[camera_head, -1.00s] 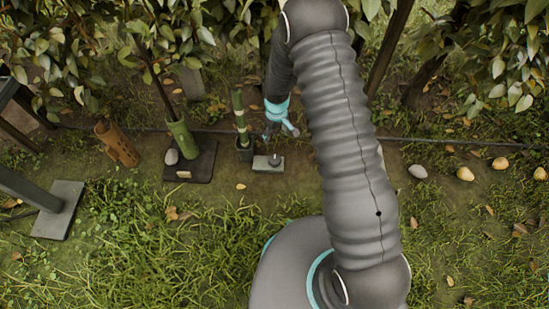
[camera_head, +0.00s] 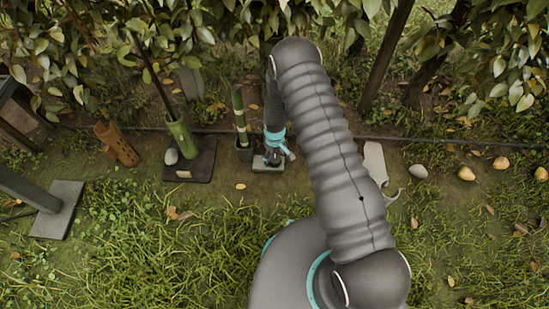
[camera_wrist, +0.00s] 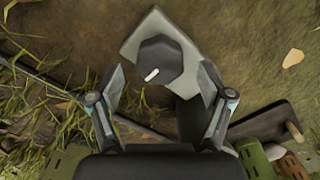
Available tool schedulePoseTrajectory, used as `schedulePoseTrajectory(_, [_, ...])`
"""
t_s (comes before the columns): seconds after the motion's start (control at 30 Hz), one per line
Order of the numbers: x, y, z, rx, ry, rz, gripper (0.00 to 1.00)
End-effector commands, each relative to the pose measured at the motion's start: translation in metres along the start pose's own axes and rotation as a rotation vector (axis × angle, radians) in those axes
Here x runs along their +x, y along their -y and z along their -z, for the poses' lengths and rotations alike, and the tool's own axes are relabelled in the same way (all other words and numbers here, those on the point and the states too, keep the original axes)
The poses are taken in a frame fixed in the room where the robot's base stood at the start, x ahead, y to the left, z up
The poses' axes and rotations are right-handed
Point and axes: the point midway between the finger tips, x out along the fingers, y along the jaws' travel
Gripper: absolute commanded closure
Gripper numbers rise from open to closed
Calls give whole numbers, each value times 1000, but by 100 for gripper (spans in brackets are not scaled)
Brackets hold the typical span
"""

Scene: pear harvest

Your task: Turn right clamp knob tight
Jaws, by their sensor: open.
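A dark, many-sided knob (camera_wrist: 161,60) with a white mark line sits on a pale grey plate (camera_wrist: 136,38) in the wrist view. My gripper (camera_wrist: 162,80) is open, with one finger on each side of the knob and visible gaps to it. In the head view my gripper (camera_head: 272,157) points down over the same plate (camera_head: 268,167) and hides the knob. I cannot tell how tight the knob is.
A dark holder with a bamboo stake (camera_head: 240,118) stands just left of the plate. Further left are a dark base with a green tube (camera_head: 181,135) and a brown tube (camera_head: 117,143). A pale object (camera_head: 375,162), a stone (camera_head: 418,171) and yellow fruit (camera_head: 466,173) lie to the right.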

Motion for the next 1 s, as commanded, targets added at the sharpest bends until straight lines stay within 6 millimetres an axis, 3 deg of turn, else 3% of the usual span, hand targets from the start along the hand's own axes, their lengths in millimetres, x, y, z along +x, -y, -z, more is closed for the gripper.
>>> schedulePoseTrajectory(0.2, [16,0,0,0,-1,0,20])
schedulePoseTrajectory(0.5, [17,0,0,0,0,0,20])
schedulePoseTrajectory(0.73, [17,0,0,0,0,0,78])
schedulePoseTrajectory(1.0, [18,0,0,15,0,0,81])
